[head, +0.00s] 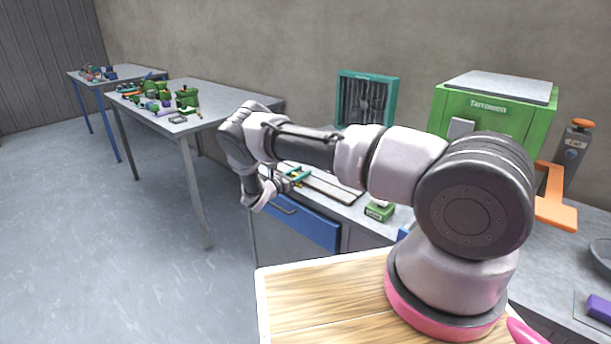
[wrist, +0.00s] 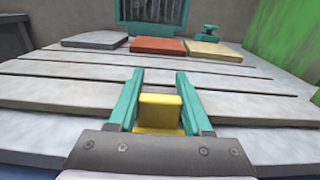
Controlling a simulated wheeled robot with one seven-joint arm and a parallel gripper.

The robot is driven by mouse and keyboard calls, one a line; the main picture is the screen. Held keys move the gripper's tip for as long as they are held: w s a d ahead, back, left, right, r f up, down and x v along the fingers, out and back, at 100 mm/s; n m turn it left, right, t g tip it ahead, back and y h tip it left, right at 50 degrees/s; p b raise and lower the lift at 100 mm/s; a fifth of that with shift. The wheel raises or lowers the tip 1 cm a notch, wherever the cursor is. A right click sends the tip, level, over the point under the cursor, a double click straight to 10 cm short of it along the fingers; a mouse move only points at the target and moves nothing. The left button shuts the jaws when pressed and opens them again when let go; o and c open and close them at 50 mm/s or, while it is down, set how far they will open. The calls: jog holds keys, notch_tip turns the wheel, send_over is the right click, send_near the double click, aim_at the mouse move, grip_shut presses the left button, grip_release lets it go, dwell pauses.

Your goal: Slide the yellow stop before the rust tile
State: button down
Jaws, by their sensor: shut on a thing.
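The yellow stop (wrist: 159,111) stands between the teal fingers of my gripper (wrist: 159,78) in the wrist view. My gripper is shut on it, low over the grey slotted board (wrist: 60,88). The rust tile (wrist: 158,46) lies flat at the far side of the board, straight ahead of the fingers and apart from the stop. A grey tile (wrist: 95,39) lies to its left and a tan tile (wrist: 213,51) to its right. In the head view my gripper (head: 298,174) is at the board's left part; my arm hides some of the bench.
A teal-framed unit (head: 366,100) stands against the wall behind the board. A green machine (head: 497,108) stands to the right, with an orange bracket (head: 556,205) beside it. A small green box (head: 379,211) sits near the bench's front edge. Cluttered tables (head: 222,96) stand at the left.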

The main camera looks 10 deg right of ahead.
jog(key=shift+w+a, duration=0.15)
jog(key=shift+c, duration=1.6)
grip_release()
jog(key=shift+a, duration=0.1)
jog(key=v, duration=1)
jog(key=shift+s+a, duration=0.25)
